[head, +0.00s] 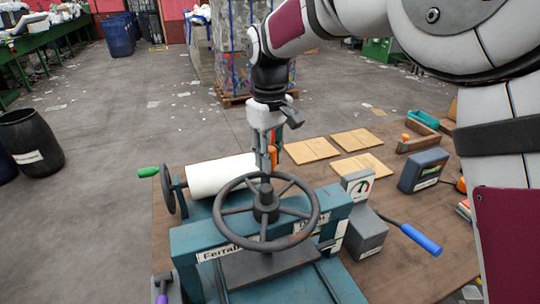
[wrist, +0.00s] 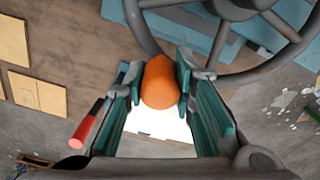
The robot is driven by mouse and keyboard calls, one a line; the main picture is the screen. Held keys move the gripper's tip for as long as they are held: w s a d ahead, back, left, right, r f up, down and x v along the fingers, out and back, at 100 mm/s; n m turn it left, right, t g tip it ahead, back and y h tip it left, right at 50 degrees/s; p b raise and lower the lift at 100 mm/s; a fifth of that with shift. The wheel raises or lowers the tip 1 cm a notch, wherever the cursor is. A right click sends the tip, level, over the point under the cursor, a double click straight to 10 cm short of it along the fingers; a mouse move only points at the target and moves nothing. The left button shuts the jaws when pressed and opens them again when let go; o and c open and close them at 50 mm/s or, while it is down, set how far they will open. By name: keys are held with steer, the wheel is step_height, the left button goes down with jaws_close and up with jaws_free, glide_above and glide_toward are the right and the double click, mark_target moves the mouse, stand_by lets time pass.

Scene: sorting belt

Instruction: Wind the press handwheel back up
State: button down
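The press handwheel (head: 313,222) is a dark grey spoked wheel lying flat on top of the teal press (head: 190,243). Its rim also shows at the top of the wrist view (wrist: 208,78). An orange knob (head: 273,154) stands at the far side of the rim. In the wrist view the orange knob (wrist: 160,84) sits between my two teal finger pads, which appear to touch it on both sides. My gripper (head: 267,160) points down over the far rim, closed around the knob. The knob's foot is hidden.
A white roll (head: 220,174) with a green-handled crank (head: 148,172) lies behind the press. A dial gauge (head: 358,186), a grey box (head: 423,170) and a blue-handled lever (head: 421,239) stand to the right. Flat wooden pieces (head: 312,150) lie on the table (head: 420,207).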

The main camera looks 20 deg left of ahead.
mark_target(220, 195)
steer(key=shift+a, duration=0.2)
steer(key=a+n, duration=0.1)
steer(key=s+a+n+b, duration=0.1)
steer(key=n, duration=0.1)
steer(key=shift+a+n, duration=0.3)
steer(key=shift+a, duration=0.05)
steer(key=s+a+n, duration=0.1)
steer(key=n, duration=0.1)
steer(key=s+a+n+b, duration=0.1)
steer(key=a+n, duration=0.1)
steer(key=shift+s, duration=0.35)
steer(key=s+n, duration=0.1)
steer(key=n, duration=0.1)
steer(key=s+a+n, duration=0.1)
steer(key=s+n, duration=0.1)
steer(key=shift+a+b, duration=0.2)
steer(key=shift+b, duration=0.2)
steer(key=shift+s+a+n, duration=0.25)
steer(key=shift+s+n, duration=0.65)
steer(key=shift+n, duration=0.3)
steer(key=shift+s+n, duration=0.9)
steer(key=shift+n, duration=0.1)
steer(key=c, duration=1.3)
jaws_free()
